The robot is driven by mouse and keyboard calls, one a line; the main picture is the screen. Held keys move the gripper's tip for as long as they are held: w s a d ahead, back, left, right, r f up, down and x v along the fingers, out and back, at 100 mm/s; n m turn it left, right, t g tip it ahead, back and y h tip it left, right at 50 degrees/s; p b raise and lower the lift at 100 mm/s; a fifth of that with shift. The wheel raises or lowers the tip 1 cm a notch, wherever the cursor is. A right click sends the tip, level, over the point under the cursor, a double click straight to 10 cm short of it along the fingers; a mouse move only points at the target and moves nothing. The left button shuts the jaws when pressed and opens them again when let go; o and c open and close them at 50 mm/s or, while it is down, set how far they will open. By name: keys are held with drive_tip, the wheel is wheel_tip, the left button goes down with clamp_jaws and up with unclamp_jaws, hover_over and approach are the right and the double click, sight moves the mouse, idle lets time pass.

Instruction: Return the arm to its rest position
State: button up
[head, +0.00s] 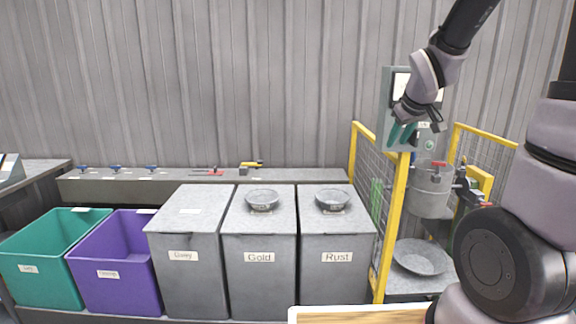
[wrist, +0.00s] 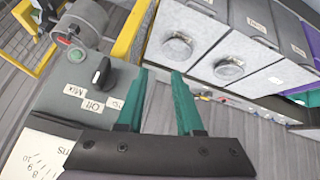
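My gripper (head: 403,135) is raised in front of the grey control panel (head: 388,118) at the right of the head view. In the wrist view its two teal fingers (wrist: 160,98) stand apart with nothing between them. The panel also fills the lower left of the wrist view (wrist: 62,95), with a black knob (wrist: 101,72) and labels that seem to read "Mix" and "Off". The knob lies just left of the left finger; I cannot tell whether they touch.
A yellow-framed mesh cage (head: 398,215) holds a grey mixer pot (head: 432,193) above a grey pan (head: 421,257). Grey bins labelled "Gold" (head: 259,240) and "Rust" (head: 336,240) carry small bowls. A purple bin (head: 117,271) and a teal bin (head: 45,270) stand left. A wooden board (head: 360,317) lies in front.

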drive_tip(key=s+a+r+m, duration=0.1)
drive_tip(key=s+r+m, duration=0.1)
drive_tip(key=s, duration=0.4)
drive_tip(key=s+a+r+m+y, duration=0.1)
drive_tip(key=s+a+r+m, duration=0.1)
drive_tip(key=s+r, duration=0.3)
drive_tip(key=s+a+r+m+y, duration=0.1)
drive_tip(key=s+a+r+m, duration=0.1)
drive_tip(key=s, duration=0.7)
wheel_tip(320, 180, up, 2)
drive_tip(key=shift+r+m, duration=0.1)
drive_tip(key=shift+m, duration=0.5)
